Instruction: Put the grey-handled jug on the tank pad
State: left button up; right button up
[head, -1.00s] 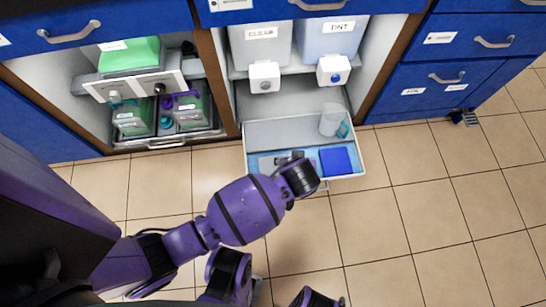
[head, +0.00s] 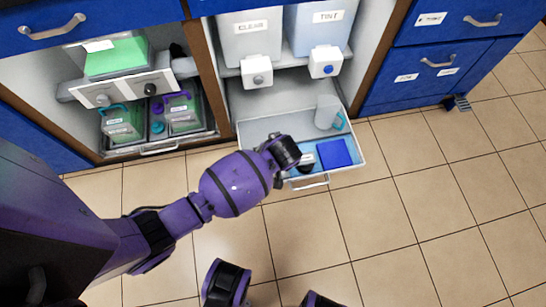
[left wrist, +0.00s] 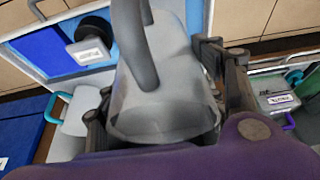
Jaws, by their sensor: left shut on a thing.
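The grey-handled jug (left wrist: 172,95) fills the middle of the left wrist view, with its grey handle towards the top. My left gripper (left wrist: 160,75) has a finger on either side of the jug body and is shut on it. In the head view my left wrist covers the gripper and the jug, over the left part of the open drawer. A dark round item with a white label (head: 306,162) lies in the drawer; it also shows in the left wrist view (left wrist: 91,38). I cannot tell whether this is the tank pad. My right gripper is not in view.
The open drawer (head: 350,162) also holds a blue square (head: 334,154) and a clear jug with a teal handle (head: 326,112). CLEAR (head: 250,40) and TINT (head: 318,30) tanks stand above. The tiled floor at right is clear.

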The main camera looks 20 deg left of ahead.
pick_arm(q)
jog(key=x, duration=0.2)
jog(key=b+x, duration=0.1)
jog(key=w+b+x, duration=0.1)
jog(key=x, duration=0.1)
jog(key=shift+w+a+f, duration=0.1)
jog(key=shift+a, duration=0.3)
notch_tip(320, 180, down, 4)
jog(key=shift+w+a+r+b, duration=0.1)
jog(key=shift+w+r+b, duration=0.1)
jog(key=shift+b, duration=0.8)
jog(key=shift+r, duration=0.1)
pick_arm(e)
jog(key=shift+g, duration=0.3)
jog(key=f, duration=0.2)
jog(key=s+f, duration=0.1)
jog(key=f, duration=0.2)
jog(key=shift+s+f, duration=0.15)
pick_arm(q)
jog(key=o, duration=1.2)
jog(key=shift+c, duration=0.2)
